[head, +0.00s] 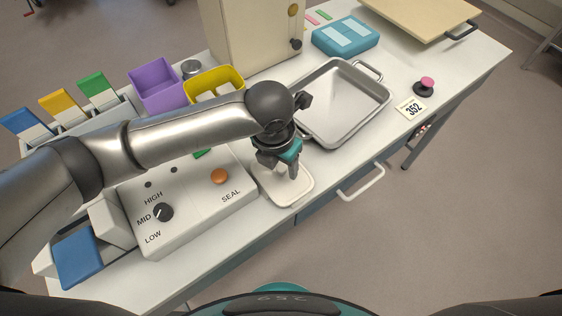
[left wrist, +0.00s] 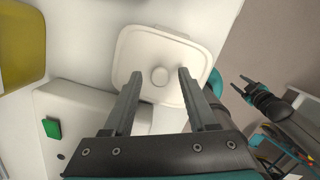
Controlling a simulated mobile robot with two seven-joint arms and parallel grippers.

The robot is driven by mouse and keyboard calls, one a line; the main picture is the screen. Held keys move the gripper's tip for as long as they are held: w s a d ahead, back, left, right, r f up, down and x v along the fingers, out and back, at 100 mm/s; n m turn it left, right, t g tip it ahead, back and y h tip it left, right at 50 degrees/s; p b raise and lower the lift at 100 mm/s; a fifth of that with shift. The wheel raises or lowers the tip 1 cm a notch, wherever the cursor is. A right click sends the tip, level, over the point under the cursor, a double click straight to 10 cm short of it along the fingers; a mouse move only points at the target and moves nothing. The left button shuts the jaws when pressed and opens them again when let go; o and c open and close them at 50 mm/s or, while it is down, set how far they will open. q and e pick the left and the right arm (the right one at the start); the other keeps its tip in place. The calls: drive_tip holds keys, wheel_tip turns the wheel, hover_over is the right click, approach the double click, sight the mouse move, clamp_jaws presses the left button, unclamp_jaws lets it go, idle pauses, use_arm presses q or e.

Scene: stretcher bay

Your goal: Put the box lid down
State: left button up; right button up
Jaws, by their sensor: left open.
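The off-white box lid (head: 296,191) has rounded corners and lies flat at the front edge of the white table, between the control box and the metal tray. In the left wrist view the lid (left wrist: 135,48) shows a round knob (left wrist: 160,76) in its middle. My left gripper (head: 281,170) is directly over the lid, pointing down. In the left wrist view the left gripper (left wrist: 160,74) is open, with one finger on each side of the knob and gaps between. My right gripper (left wrist: 240,86) shows small at the right of that view, open, empty and away from the lid.
A control box (head: 190,215) with an orange button and a dial stands left of the lid. A metal tray (head: 345,105) lies to the right. Yellow (head: 215,85) and purple (head: 155,85) bins stand behind.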

sight(277, 181)
use_arm(q)
wheel_tip(277, 181, up, 12)
drive_tip(key=s+p, duration=0.1)
drive_tip(key=p, duration=0.1)
drive_tip(key=shift+s+a, duration=0.25)
drive_tip(key=shift+a, duration=0.2)
idle(0.3)
